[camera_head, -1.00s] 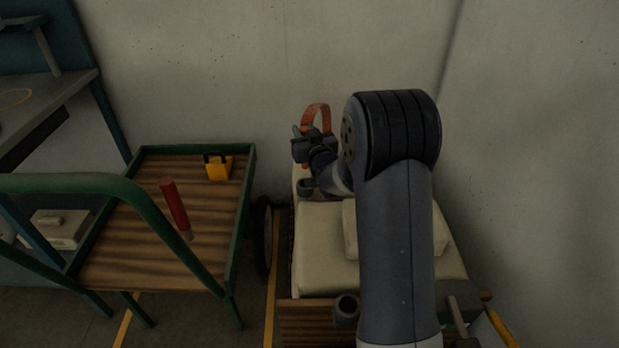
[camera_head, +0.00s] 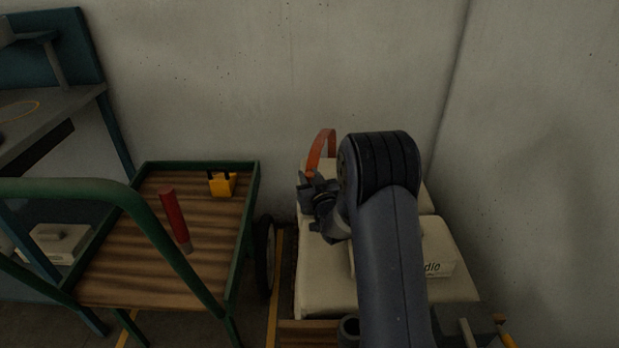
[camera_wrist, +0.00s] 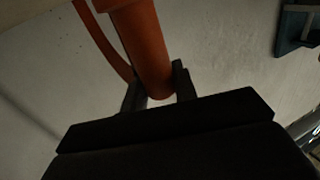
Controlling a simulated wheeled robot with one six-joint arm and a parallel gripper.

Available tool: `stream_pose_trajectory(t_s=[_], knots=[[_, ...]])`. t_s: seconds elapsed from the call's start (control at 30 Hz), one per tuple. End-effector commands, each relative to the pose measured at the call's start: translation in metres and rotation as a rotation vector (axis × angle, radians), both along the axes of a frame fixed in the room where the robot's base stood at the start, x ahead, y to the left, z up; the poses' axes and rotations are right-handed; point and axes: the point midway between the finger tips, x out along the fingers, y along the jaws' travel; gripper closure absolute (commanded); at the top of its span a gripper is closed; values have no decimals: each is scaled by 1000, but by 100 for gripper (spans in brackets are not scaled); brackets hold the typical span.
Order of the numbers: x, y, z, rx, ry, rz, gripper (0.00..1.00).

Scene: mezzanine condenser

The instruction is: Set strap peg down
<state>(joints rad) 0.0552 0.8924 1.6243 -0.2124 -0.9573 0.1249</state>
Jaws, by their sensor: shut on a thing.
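The strap peg is orange, with a curved strap (camera_head: 321,150) rising above my gripper in the head view. In the wrist view its thick round body (camera_wrist: 143,45) stands between the two dark fingers, with the thin strap curving at its left. My gripper (camera_head: 311,184) is shut on the strap peg, over the far left part of the cream cushioned surface (camera_head: 322,275). I cannot tell whether the peg touches the surface below.
A green-framed wooden cart (camera_head: 140,270) stands at left, holding a red-handled tool (camera_head: 174,215) and a yellow padlock-like block (camera_head: 223,184). A white box with lettering (camera_head: 437,262) lies on the cream surface behind my arm. A concrete wall (camera_head: 240,80) closes the back.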

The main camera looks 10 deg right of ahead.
Motion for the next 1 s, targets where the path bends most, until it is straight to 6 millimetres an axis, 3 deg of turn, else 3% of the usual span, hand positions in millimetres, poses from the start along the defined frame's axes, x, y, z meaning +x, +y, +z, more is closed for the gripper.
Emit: stream_pose_trajectory(t_s=[0.1, 0.13, 0.37, 0.77, 1.0], knots=[[0, 0, -4, 0, -1, 0, 98], [0, 0, -3, 0, 0, 0, 70], [0, 0, -2, 0, 0, 0, 52], [-2, 0, 2, 0, 2, 0, 51], [-44, -6, 1, 0, 4, -1, 51]])
